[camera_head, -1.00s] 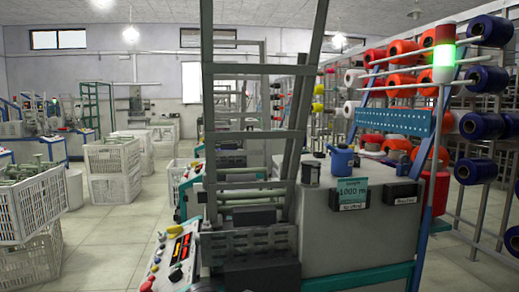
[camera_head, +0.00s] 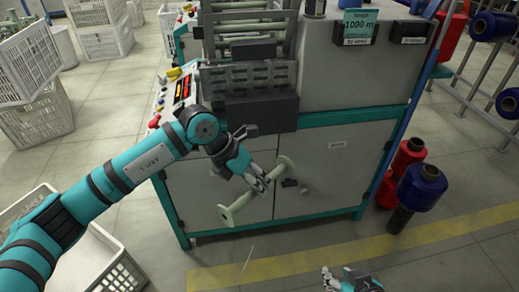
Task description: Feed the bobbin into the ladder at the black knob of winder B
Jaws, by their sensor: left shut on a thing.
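My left gripper (camera_head: 262,180) is shut on a pale green bobbin (camera_head: 241,207) with round flanged ends. It holds the bobbin tilted, in front of the winder's lower cabinet. The winder (camera_head: 345,90) is grey with a teal frame. Its ladder (camera_head: 292,30) rises at the top of the view, with pale green bobbins (camera_head: 243,28) between its rails. The control panel (camera_head: 181,88) is left of the ladder, partly behind my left arm; I cannot make out the black knob clearly. My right gripper (camera_head: 342,280) is at the bottom edge, apart from the bobbin; its jaw opening is unclear.
A white crate (camera_head: 112,262) stands at the lower left, partly behind my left arm. More white crates (camera_head: 40,113) are stacked at the left. Red (camera_head: 408,154) and blue (camera_head: 422,183) spools stand right of the cabinet. A yellow floor line (camera_head: 420,236) crosses clear floor in front.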

